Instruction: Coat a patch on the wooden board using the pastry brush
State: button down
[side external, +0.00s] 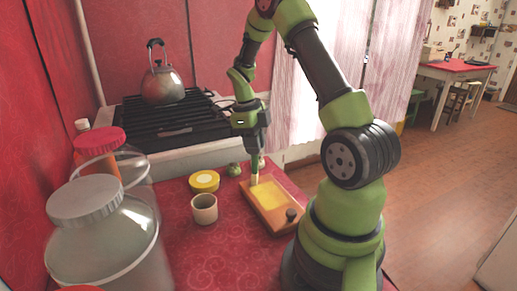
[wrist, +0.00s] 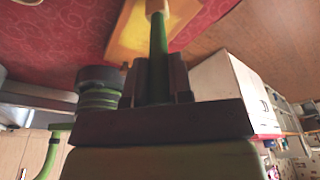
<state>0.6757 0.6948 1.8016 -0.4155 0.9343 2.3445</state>
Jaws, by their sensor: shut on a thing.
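The wooden board (side external: 277,222) lies on the red counter, with a yellow patch (side external: 270,194) on its top and a dark knob near its front right end. My gripper (side external: 254,152) is above the board's far left end, pointing down, shut on the green handle of the pastry brush (side external: 254,178). The brush's pale tip is at the yellow area; whether it touches cannot be told.
A yellow-lidded tin (side external: 204,181), a beige cup (side external: 204,209) and a small green item (side external: 234,169) stand left of the board. Large glass jars (side external: 105,245) fill the near left. A kettle (side external: 162,85) sits on the stove behind. Red counter between cup and board is clear.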

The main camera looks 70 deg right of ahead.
jog(key=shift+r, duration=3.8)
jog(key=w+a+r+m+t, duration=0.1)
jog(key=w+a+m, duration=0.3)
jog(key=a+m, duration=0.6)
jog(key=w+a+m+t, duration=0.3)
jog(key=a+m, duration=0.7)
jog(key=m, duration=1.6)
jog(key=shift+w+a+r, duration=0.15)
jog(key=shift+w+r, duration=0.25)
jog(key=shift+w, duration=0.1)
